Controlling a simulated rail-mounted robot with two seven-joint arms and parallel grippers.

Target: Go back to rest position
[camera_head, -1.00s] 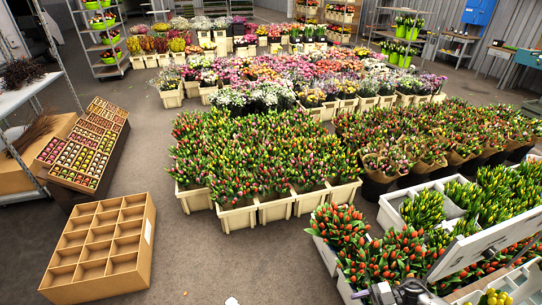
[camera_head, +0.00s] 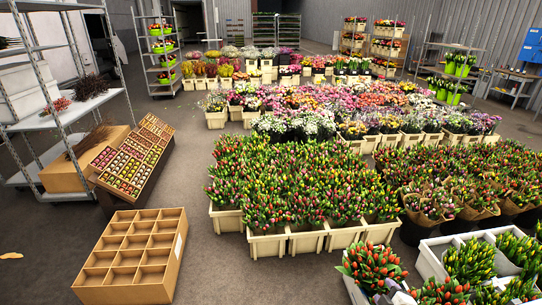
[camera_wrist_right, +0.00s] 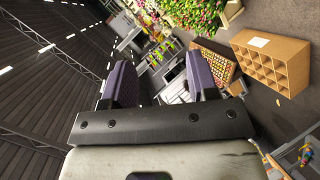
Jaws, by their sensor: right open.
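My right gripper (camera_wrist_right: 160,85) is open in the right wrist view, with its two purple-padded fingers wide apart and nothing between them. My left gripper is in neither view. Dense tulip bunches (camera_head: 300,180) stand in cream crates (camera_head: 267,245) in the middle of the head view.
An empty divided cardboard box (camera_head: 172,270) stands on the floor at front left, also in the right wrist view (camera_wrist_right: 290,68). Behind it are a tray of small items (camera_head: 135,155) and a metal shelf (camera_head: 50,118). Bare floor (camera_head: 225,285) lies between box and crates.

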